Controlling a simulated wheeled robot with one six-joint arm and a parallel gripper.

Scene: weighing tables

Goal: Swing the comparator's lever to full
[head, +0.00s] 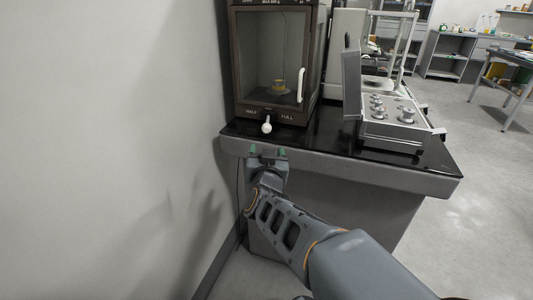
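The comparator (234,70) is a dark brown cabinet with a glass door, standing on the black table top. The lever (267,126) has a white knob that hangs low at the front, between the two labels. My gripper (268,151) is just below and in front of the lever, at the table's front edge. Its green-tipped fingers are apart, with nothing seen between them. It appears clear of the knob.
A white handle (301,86) is on the comparator's door. An open grey case (393,127) of metal weights stands at right on the table (345,167). Another balance (386,60) is behind it. A bare wall (110,130) is close at left. Open floor lies at right.

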